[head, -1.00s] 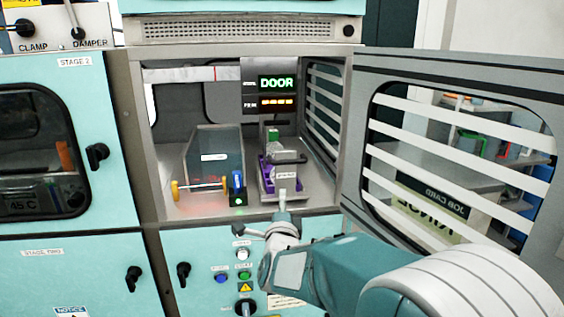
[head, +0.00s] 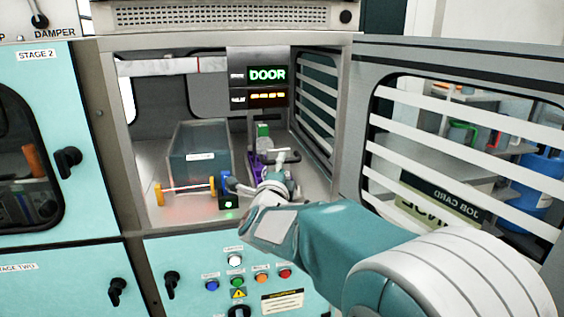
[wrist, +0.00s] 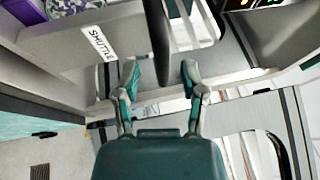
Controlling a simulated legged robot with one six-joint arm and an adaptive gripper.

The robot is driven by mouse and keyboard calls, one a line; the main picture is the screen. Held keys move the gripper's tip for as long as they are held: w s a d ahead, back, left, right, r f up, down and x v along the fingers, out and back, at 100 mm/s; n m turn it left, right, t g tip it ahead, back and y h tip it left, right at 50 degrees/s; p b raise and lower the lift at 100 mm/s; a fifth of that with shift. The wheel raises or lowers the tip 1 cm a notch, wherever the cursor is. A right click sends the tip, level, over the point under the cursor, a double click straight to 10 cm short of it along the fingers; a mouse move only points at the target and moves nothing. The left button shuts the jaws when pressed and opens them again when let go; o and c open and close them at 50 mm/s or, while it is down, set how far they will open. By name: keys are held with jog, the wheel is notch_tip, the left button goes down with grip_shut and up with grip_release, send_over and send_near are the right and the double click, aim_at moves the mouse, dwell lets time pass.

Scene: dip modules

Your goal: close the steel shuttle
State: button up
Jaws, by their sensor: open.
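The steel shuttle (wrist: 62,42) is a grey metal piece with a SHUTTLE label in the wrist view. In the head view it is inside the open chamber, with a purple part (head: 255,170) and a grey crossbar (head: 283,156); my gripper hides its near end. My gripper (wrist: 160,76) is open, its two teal-and-grey fingers apart. A dark bar (wrist: 158,38) comes down between the fingertips in the wrist view. I cannot tell whether the fingers touch it. In the head view my gripper reaches over the chamber sill in front of the shuttle.
The chamber door (head: 361,150) stands open at the right, beside my arm. Left of the shuttle are a bin (head: 199,158) and a rod with yellow ends (head: 160,193). A small dark box with a green light (head: 229,203) sits close left of my gripper.

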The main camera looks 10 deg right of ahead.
jog(key=shift+x, duration=1.15)
grip_shut()
jog(key=shift+f, duration=0.1)
